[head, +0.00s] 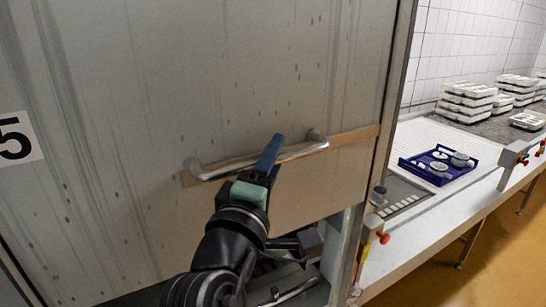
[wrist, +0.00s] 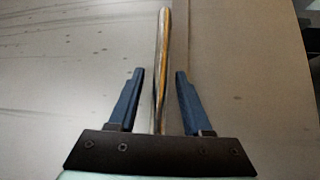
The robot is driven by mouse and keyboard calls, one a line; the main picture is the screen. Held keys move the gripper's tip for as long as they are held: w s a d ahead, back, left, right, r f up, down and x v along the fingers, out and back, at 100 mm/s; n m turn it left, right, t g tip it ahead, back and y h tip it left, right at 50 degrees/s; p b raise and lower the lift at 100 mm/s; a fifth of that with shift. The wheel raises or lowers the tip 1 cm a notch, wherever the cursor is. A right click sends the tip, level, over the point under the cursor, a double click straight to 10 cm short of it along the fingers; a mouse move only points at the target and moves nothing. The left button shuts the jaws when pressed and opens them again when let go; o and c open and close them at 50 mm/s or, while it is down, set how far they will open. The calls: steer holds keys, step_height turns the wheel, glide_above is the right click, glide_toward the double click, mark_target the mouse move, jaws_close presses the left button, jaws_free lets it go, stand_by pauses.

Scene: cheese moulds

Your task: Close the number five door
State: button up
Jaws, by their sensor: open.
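The number five door (head: 220,80) is a large grey metal panel with streaks and spots, filling the left of the head view. A white label with a black 5 (head: 16,140) is at its left. A bar handle (head: 210,171) runs across the door's lower part. My gripper (head: 270,150) is at the handle, with its blue fingers open. In the wrist view my gripper (wrist: 158,80) has one finger on each side of the handle bar (wrist: 162,60), with gaps visible. An open space shows below the door's lower edge.
To the right is a white counter (head: 415,220) with a blue tray (head: 410,164) holding small pots. Stacks of white moulds (head: 466,100) stand farther back. A post with an orange knob (head: 384,238) is beside the opening. Yellow floor (head: 480,262) is clear at lower right.

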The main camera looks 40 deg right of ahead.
jaws_close()
stand_by(1.3)
